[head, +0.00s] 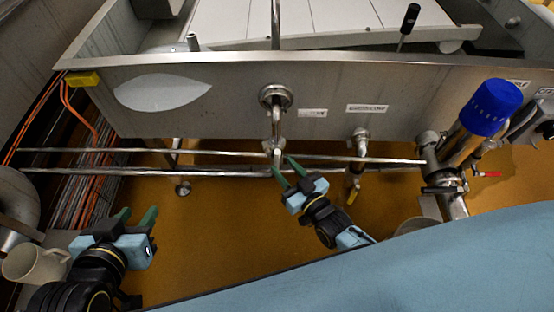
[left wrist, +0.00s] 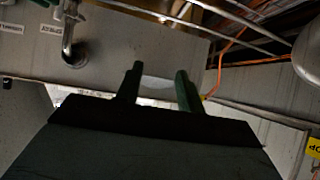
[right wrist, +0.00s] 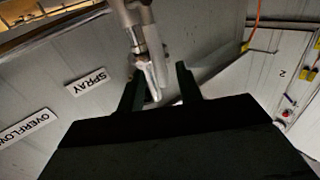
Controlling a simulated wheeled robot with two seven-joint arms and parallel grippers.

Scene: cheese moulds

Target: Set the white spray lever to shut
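The white spray lever (right wrist: 155,76) hangs from the valve on a steel pipe (right wrist: 130,18), beside a label reading SPRAY (right wrist: 87,82) in the right wrist view. My right gripper (head: 282,165) is open just below the pipe's lower end. In the right wrist view its fingers (right wrist: 160,85) appear on either side of the lever, with gaps; I cannot tell the depth. My left gripper (head: 135,217) is open and empty at lower left, far from the lever.
Horizontal steel pipes (head: 220,172) run behind my right gripper. To the right are the overflow valve with a yellow handle (head: 353,190) and a blue-capped valve (head: 490,107). A beige mug (head: 35,264) stands by my left gripper. The orange floor between the grippers is clear.

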